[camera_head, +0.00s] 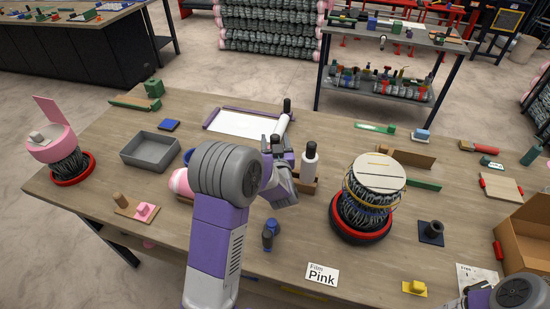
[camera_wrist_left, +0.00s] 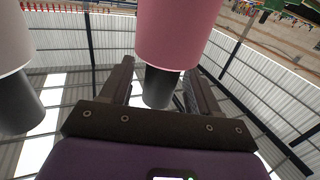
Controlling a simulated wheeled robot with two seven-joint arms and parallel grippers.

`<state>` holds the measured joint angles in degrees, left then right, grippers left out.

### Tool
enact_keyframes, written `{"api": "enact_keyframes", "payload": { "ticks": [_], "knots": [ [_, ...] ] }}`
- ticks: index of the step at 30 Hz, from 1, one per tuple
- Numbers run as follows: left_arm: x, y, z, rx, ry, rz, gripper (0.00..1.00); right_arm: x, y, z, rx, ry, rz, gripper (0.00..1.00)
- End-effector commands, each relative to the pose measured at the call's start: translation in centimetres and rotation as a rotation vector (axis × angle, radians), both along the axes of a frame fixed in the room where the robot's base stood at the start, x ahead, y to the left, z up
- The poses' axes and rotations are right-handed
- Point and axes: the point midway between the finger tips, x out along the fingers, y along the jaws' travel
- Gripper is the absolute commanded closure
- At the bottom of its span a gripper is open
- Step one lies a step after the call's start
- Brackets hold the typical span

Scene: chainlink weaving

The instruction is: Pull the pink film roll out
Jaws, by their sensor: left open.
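My left gripper (camera_head: 290,180) is over the middle of the table, beside a white roll with a black end (camera_head: 310,165) standing in a brown wooden holder (camera_head: 306,187). In the left wrist view, the pink film roll (camera_wrist_left: 180,32) is straight ahead, its dark grey end (camera_wrist_left: 162,88) between the open fingers of my left gripper (camera_wrist_left: 163,80). I see no clear grip on it. A pale roll (camera_wrist_left: 12,40) is at the left there. In the head view the gripper and arm seem to hide the pink roll. A card reading "Film Pink" (camera_head: 321,275) lies in front.
A wire-wrapped round stand (camera_head: 365,205) is right of the holder. A grey tray (camera_head: 151,151) and a rounded pink object (camera_head: 180,183) are at the left. A blue-black item (camera_head: 269,234) stands in front. Part of my right arm (camera_head: 522,291) shows at the lower right corner.

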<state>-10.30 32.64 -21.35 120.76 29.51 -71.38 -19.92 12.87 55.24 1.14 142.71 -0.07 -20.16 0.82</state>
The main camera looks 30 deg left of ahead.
Motion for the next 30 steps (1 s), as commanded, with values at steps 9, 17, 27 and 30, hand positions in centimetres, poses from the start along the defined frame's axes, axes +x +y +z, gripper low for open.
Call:
{"api": "enact_keyframes", "payload": {
  "ticks": [9, 17, 27, 30],
  "knots": [
    [-0.02, -0.02, 0.00, 0.000, 0.000, 0.000, 0.62, 0.00, -0.01, -0.01, 0.000, 0.000, 0.000, 0.57],
    [-0.04, -0.03, 0.01, -0.001, -0.001, 0.000, 1.00, -0.01, 0.00, -0.02, 0.000, 0.000, 0.000, 0.57],
    [-0.03, -0.03, 0.14, 0.000, -0.004, 0.000, 1.00, -0.01, -0.01, 0.00, 0.000, 0.000, 0.000, 0.57],
    [-0.02, -0.03, 0.82, 0.000, -0.005, 0.000, 1.00, -0.01, 0.00, 0.13, 0.000, 0.000, 0.000, 0.57]
  ]
}}
